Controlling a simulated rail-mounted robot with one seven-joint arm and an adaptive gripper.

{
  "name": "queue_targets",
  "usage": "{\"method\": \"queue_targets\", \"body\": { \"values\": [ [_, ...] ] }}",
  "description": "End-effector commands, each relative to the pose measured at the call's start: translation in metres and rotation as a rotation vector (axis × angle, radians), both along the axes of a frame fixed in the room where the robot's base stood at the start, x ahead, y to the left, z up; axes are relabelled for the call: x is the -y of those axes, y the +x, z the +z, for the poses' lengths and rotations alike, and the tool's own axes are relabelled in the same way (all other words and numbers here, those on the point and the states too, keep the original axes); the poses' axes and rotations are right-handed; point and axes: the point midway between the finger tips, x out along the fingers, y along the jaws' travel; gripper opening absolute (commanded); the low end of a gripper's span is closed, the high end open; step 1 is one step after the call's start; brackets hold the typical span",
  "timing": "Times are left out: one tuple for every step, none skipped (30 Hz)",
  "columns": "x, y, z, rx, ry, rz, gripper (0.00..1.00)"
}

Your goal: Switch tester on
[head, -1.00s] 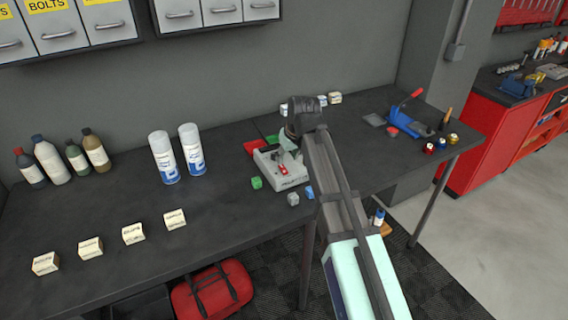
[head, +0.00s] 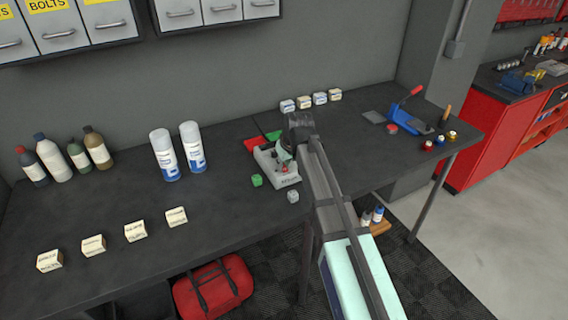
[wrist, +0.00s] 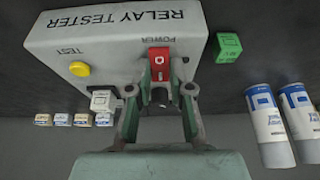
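The relay tester (head: 285,180) is a light grey box on the dark bench. It fills the upper part of the wrist view (wrist: 110,35), lettered RELAY TESTER, POWER and TEST. Its red power rocker (wrist: 159,66) shows a white ring mark. A yellow test button (wrist: 79,69) is beside it. My gripper (wrist: 160,92) has its two fingers apart with nothing between them. The rocker lies just beyond the gap between the fingertips; contact is not visible. In the head view my gripper (head: 284,157) is over the tester and hides much of its top.
A green cube (head: 257,181) and a grey cube (head: 293,196) lie close by the tester. A white block (wrist: 103,100) is near the left finger. Two spray cans (head: 163,155) stand to the left. Several small boxes (head: 304,101) line the back.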

Motion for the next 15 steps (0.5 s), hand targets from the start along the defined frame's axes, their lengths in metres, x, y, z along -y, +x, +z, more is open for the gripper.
{"method": "queue_targets", "body": {
  "values": [
    [0.0,0.0,0.0,0.0,0.0,0.0,0.0],
    [0.0,0.0,0.0,0.0,0.0,0.0,0.0],
    [0.0,0.0,0.0,0.0,0.0,0.0,0.0],
    [0.0,0.0,0.0,0.0,0.0,0.0,0.0],
    [0.0,0.0,0.0,0.0,0.0,0.0,0.0],
    [0.0,0.0,0.0,-0.003,-0.002,0.0,0.0],
    [0.0,0.001,0.001,-0.006,-0.004,0.0,0.0],
    [-0.001,0.002,0.002,-0.014,-0.008,0.0,0.0],
    [-0.001,0.004,0.003,-0.03,-0.018,0.001,0.0],
    [-0.002,0.005,0.004,-0.046,-0.028,0.001,0.0],
    [-0.003,0.006,0.005,-0.067,-0.04,0.002,0.0],
    [-0.004,0.008,0.007,-0.099,-0.059,0.002,0.0],
    [-0.004,0.01,0.007,-0.125,-0.075,0.002,0.0],
    [-0.005,0.011,0.007,-0.152,-0.092,0.002,0.0],
    [-0.006,0.012,0.007,-0.189,-0.112,0.001,0.0]
  ]
}}
